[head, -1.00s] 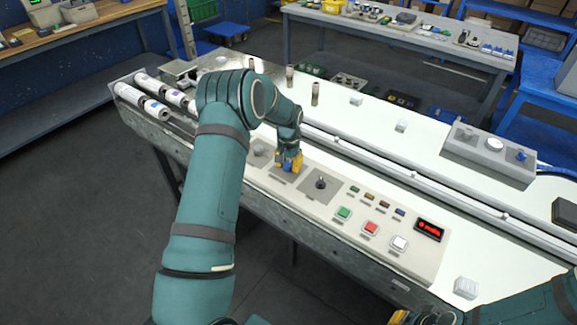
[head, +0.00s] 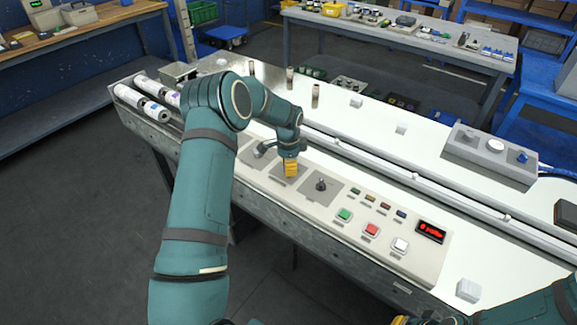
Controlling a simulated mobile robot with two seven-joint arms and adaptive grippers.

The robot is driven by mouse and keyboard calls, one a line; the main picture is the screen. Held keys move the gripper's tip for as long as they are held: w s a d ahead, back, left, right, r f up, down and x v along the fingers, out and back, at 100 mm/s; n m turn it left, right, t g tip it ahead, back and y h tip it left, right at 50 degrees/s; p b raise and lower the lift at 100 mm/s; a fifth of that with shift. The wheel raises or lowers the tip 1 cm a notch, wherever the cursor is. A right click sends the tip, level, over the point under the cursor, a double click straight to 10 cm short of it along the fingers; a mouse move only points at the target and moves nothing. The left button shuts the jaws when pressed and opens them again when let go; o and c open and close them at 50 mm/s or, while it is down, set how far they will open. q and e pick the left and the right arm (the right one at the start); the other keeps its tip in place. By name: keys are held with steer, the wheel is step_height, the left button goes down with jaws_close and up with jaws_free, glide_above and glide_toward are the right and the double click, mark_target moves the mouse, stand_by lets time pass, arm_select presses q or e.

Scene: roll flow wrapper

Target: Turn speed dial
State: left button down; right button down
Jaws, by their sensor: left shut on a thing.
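The control panel (head: 330,215) lies along the near side of the machine. Its row of dials has a dark knob (head: 321,185) on a grey plate at the right and another grey plate at the left. My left gripper (head: 291,168) points down over the middle plate (head: 285,181), its yellow fingers shut on the middle dial, which they hide. My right gripper (head: 400,320) shows only as a yellow bit at the bottom edge, so its jaws cannot be judged. The red display (head: 431,231) is lit with a blurred red shape.
Green (head: 345,215), red (head: 371,230) and white (head: 400,245) buttons sit right of the dials, below several small coloured ones. A white cube (head: 468,290) stands at the lower right. White rolls (head: 150,106) lie at the left end.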

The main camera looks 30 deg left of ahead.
arm_select(q)
steer(key=shift+f+m, duration=0.1)
steer(key=shift+m, duration=0.8)
steer(key=c, duration=0.5)
jaws_free()
step_height(320, 180, up, 12)
steer(key=shift+r, duration=0.1)
stand_by(0.4)
